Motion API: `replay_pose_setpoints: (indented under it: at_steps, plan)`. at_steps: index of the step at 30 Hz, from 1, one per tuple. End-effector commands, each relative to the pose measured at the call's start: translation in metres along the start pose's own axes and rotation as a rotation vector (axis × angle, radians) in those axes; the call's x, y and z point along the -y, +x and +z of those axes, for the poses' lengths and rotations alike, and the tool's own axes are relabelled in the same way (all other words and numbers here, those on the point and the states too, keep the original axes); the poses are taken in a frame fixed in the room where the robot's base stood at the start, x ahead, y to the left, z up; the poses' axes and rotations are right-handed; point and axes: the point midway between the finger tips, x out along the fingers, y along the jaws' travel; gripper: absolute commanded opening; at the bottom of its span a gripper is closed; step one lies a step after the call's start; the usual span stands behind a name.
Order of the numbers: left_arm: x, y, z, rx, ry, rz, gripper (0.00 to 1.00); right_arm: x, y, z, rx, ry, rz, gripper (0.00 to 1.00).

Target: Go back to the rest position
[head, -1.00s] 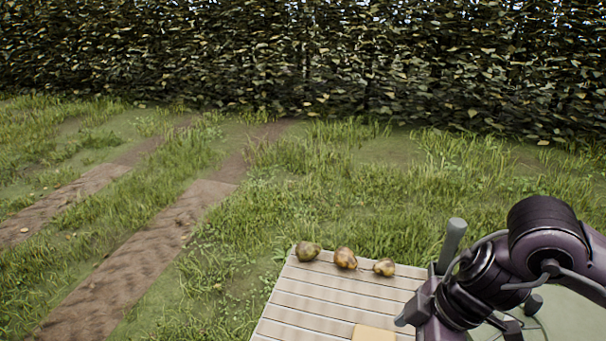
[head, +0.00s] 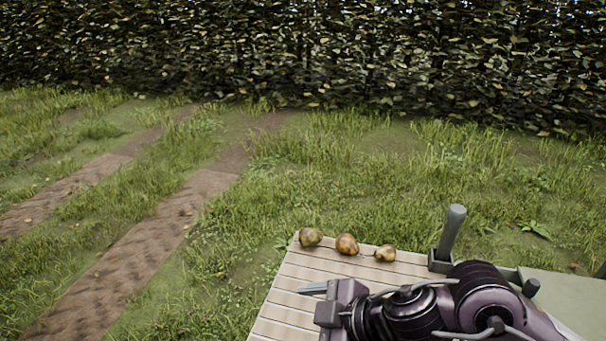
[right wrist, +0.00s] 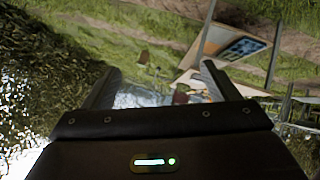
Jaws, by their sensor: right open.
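My right gripper (head: 312,287) reaches in from the right over the slatted wooden table (head: 290,300), its fingers pointing left. In the right wrist view its two fingers (right wrist: 160,84) stand wide apart with nothing held between them. My left gripper is in neither view.
A grey upright post (head: 451,232) stands at the table's right, beside a flat green surface (head: 570,295). Grass and bare dirt tracks (head: 150,235) lie left and beyond. A leafy hedge (head: 300,55) closes the back. A tilted board with a blue panel (right wrist: 243,48) shows in the wrist view.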

Motion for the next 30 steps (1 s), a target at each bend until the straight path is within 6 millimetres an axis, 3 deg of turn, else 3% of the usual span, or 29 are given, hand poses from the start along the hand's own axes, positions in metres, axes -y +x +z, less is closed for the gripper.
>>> replay_pose_setpoints:
  at_steps: [3,7,11,14,18,21,30]
  plan:
    - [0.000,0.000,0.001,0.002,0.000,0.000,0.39,-0.007,0.010,-0.026,-0.097,0.074,0.147,0.81]
    - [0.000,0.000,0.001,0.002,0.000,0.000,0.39,-0.028,0.005,-0.022,-0.097,0.221,0.328,0.81]
    - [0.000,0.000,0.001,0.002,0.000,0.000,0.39,-0.040,-0.009,0.020,0.013,0.427,0.471,0.81]
    - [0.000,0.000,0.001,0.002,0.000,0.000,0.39,-0.033,-0.022,0.069,0.154,0.603,0.533,0.81]
    - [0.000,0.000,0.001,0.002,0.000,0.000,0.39,-0.004,-0.040,0.132,0.355,0.805,0.545,0.81]
    - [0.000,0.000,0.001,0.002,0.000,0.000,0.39,0.022,-0.052,0.166,0.475,0.921,0.525,0.81]
    - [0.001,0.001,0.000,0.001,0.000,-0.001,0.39,0.103,-0.080,0.230,0.744,1.175,0.414,0.81]
